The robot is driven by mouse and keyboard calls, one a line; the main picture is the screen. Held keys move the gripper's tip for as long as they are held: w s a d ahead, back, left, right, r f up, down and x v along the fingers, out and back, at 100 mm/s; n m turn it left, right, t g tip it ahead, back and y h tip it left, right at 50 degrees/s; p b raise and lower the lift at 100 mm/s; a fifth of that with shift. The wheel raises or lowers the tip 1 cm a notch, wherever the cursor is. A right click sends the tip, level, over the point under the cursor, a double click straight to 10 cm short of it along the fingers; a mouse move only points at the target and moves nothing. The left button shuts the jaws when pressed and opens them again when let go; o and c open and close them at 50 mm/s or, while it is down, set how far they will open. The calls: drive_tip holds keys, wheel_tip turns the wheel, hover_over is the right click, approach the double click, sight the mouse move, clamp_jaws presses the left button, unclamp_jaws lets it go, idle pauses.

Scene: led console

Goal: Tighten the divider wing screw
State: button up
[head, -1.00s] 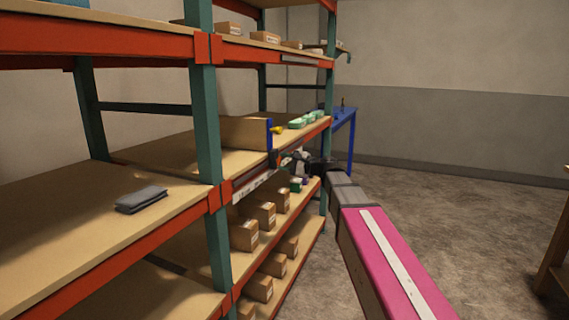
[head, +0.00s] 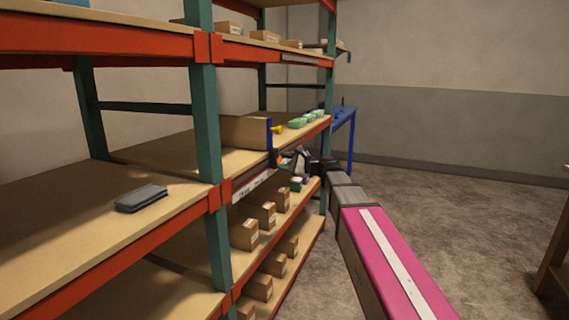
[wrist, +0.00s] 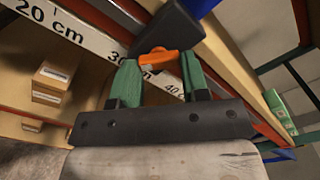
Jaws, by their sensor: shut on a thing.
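The orange wing screw (wrist: 158,57) sits between the green fingertips of my gripper (wrist: 159,62) in the wrist view. My gripper is shut on its wings. The dark clamp block (wrist: 172,28) is just beyond the screw, by the shelf's front edge. The dark clamp is below that end. My gripper (head: 287,160) reaches the shelf front from the right. The screw's threaded part is hidden.
A ruler strip (wrist: 75,35) with centimetre marks runs along the shelf front. Cardboard boxes (head: 243,235) stand on the lower shelves. Green items (head: 302,122) and a yellow item (head: 277,130) lie near the divider. The floor on the right is open.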

drive_tip(key=o, duration=0.9)
drive_tip(key=shift+d, duration=0.1)
drive_tip(key=shift+o, duration=0.2)
drive_tip(key=v, duration=1)
drive_tip(key=shift+s+d, duration=0.2)
drive_tip(key=shift+d, duration=0.15)
